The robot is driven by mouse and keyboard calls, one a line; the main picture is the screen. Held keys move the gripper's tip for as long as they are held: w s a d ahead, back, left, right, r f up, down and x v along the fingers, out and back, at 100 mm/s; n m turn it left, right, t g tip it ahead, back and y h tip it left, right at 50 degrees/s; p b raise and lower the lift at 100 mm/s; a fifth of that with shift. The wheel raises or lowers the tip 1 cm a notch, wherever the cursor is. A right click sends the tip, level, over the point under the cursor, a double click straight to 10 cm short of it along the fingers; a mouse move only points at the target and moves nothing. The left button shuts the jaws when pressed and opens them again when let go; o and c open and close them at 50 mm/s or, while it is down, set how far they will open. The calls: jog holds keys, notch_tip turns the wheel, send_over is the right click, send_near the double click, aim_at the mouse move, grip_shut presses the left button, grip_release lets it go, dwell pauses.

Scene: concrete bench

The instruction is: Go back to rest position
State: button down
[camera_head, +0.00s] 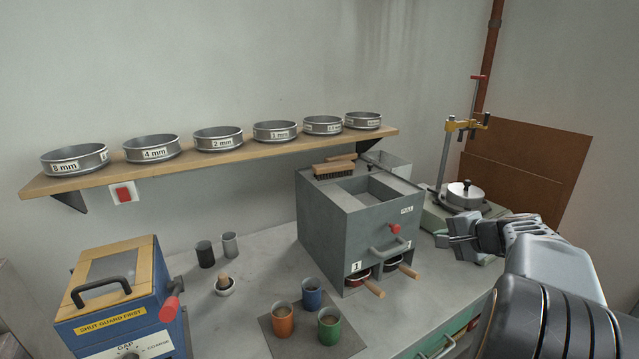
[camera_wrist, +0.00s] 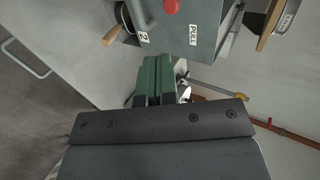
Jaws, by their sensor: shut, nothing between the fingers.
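The gripper looks apart from the box, though the exact gap is hard to tell.
A shelf (camera_head: 205,165) holds several labelled sieves. A blue crusher (camera_head: 120,300) stands front left. Orange (camera_head: 283,322), blue (camera_head: 312,294) and green (camera_head: 329,326) cups stand on a mat (camera_head: 268,336). A clamp stand (camera_head: 446,150) rises behind my gripper. Bare bench lies between cups and box.

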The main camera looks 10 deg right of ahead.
jog(key=shift+f, duration=0.1)
jog(key=s+a+f+n+g, duration=0.4)
jog(key=s+a+f+g, duration=0.25)
jog(key=a+f, duration=0.2)
jog(key=s+a+n+h, duration=0.1)
jog(key=s+a+n, duration=0.1)
jog(key=a, duration=0.3)
jog(key=s+a+n+h, duration=0.1)
jog(key=s+a+n, duration=0.2)
jog(key=a+n, duration=0.2)
jog(key=s+a+n+g+h, duration=0.1)
jog(key=s+a+n, duration=0.2)
jog(key=a, duration=0.3)
jog(key=shift+a+f+n+p, duration=0.25)
jog(key=shift+f+n+p, duration=0.05)
jog(key=shift+n, duration=0.2)
